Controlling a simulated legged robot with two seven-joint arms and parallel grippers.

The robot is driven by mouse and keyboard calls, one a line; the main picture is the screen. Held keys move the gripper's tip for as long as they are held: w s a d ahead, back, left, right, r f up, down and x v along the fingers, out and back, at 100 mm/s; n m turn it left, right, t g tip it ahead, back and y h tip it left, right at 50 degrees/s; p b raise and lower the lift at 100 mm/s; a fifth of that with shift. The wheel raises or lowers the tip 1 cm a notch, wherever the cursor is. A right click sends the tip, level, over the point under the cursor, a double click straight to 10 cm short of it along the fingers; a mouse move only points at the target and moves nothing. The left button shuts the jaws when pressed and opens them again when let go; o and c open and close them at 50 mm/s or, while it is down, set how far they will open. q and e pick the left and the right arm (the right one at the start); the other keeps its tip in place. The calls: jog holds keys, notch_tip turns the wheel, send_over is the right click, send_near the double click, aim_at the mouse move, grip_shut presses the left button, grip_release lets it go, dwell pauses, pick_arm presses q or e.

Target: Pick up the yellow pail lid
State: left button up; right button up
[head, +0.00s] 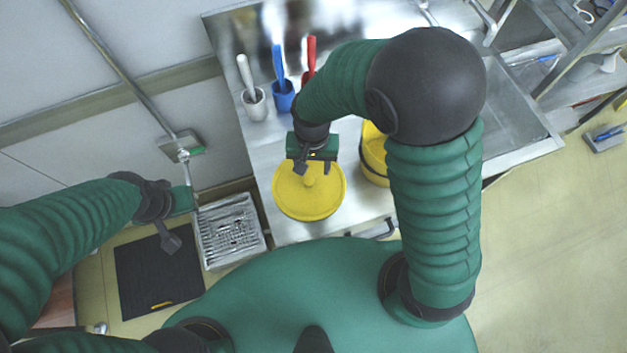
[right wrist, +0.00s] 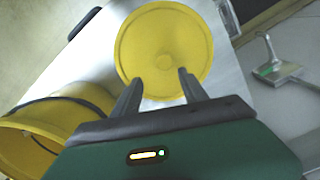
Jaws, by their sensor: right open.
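The yellow pail lid (head: 312,202) is a round disc with a small central knob, lying on the metal counter near its front edge. It also shows in the right wrist view (right wrist: 150,40). My right gripper (head: 314,170) is open above the far part of the lid. In the right wrist view its two fingertips (right wrist: 161,76) are apart and overlap the lid's near edge and centre area, with nothing between them. Whether they touch the lid cannot be told. My left gripper (head: 176,222) is away to the left, over the floor; its jaw opening is unclear.
A yellow pail (head: 374,160) stands right of the lid, partly hidden by my right arm; it shows at left in the right wrist view (right wrist: 62,125). A floor grate (head: 230,232) lies left.

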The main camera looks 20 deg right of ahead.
aim_at(310, 179)
jog(key=f, duration=0.1)
jog(key=a+f, duration=0.1)
jog(key=f, duration=0.1)
jog(key=a+f+p, duration=0.1)
jog(key=shift+s+a+f, duration=0.25)
jog(key=shift+s+f, duration=0.05)
jog(key=shift+s, duration=0.05)
jog(key=shift+a+f, duration=0.1)
jog(key=shift+f, duration=0.3)
jog(key=shift+w+d+f, duration=0.1)
jog(key=shift+d+f, duration=0.05)
jog(key=shift+d, duration=0.1)
jog(key=shift+w+d+f, duration=0.1)
jog(key=shift+d, duration=0.55)
jog(key=shift+c, duration=0.4)
jog(key=shift+d, duration=0.25)
jog(key=c, duration=0.5)
jog(key=shift+a, duration=0.4)
jog(key=c, duration=0.5)
jog(key=shift+a, duration=0.5)
grip_shut()
pick_arm(q)
jog(key=a, duration=0.2)
jog(key=shift+a+r, duration=0.25)
jog(key=shift+a, duration=0.05)
pick_arm(e)
jog(key=shift+d, duration=0.15)
